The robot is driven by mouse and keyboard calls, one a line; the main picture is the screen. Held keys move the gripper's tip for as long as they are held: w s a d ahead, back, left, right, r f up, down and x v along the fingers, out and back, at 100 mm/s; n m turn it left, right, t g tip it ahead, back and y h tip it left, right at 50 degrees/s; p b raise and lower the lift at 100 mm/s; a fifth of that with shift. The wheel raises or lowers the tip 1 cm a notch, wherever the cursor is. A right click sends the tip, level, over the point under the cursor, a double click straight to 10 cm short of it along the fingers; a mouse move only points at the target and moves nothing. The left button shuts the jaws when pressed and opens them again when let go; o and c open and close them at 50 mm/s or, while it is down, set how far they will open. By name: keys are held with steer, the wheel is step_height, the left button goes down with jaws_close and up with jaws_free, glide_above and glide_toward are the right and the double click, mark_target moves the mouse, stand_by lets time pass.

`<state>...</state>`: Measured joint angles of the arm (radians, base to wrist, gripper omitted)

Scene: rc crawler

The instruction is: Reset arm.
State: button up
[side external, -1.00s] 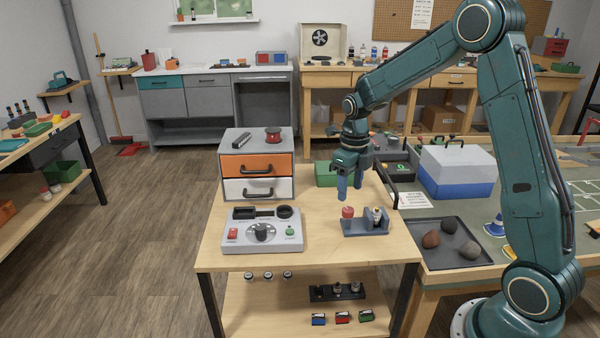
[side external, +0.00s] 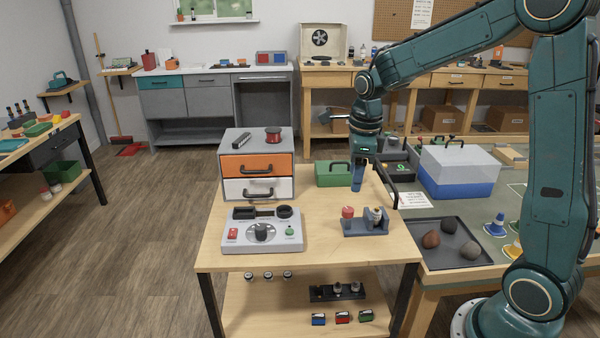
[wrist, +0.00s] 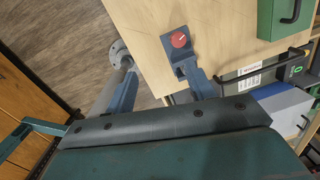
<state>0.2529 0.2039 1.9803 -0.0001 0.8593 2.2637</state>
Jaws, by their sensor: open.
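My gripper (side external: 357,182) hangs with its blue fingers downward above the back right of the wooden bench (side external: 210,258), close to the green toolbox (side external: 334,174). It is open, and I see nothing between its fingers. The fingers overlap in the side view, so their spacing is hidden there. In the wrist view my gripper (wrist: 158,85) shows its two fingers apart. A small holder (side external: 366,228) with a red-topped piece (side external: 347,212) stands on the bench in front of and below my gripper, apart from it.
A drawer unit (side external: 220,170) with orange and white fronts stands at the bench's back left. A grey control box (side external: 262,246) is in front of it. To the right are a blue-white cooler (side external: 458,190) and a dark tray (side external: 440,262) with rocks. Bench space left of the holder is clear.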

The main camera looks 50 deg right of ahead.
steer(key=s+a+r+n+t, duration=0.1)
steer(key=s+a+r+n, duration=0.2)
steer(key=s+n, duration=0.3)
steer(key=s+a+r+n+t, duration=0.2)
steer(key=s+n, duration=0.5)
steer(key=n, duration=0.6)
steer(key=s+a+r+n+t, duration=0.1)
steer(key=s+a+r+n, duration=0.2)
steer(key=s+a+n, duration=0.2)
steer(key=shift+s+r+n, duration=0.35)
steer(key=shift+s+n, duration=0.8)
steer(key=shift+n, duration=1.25)
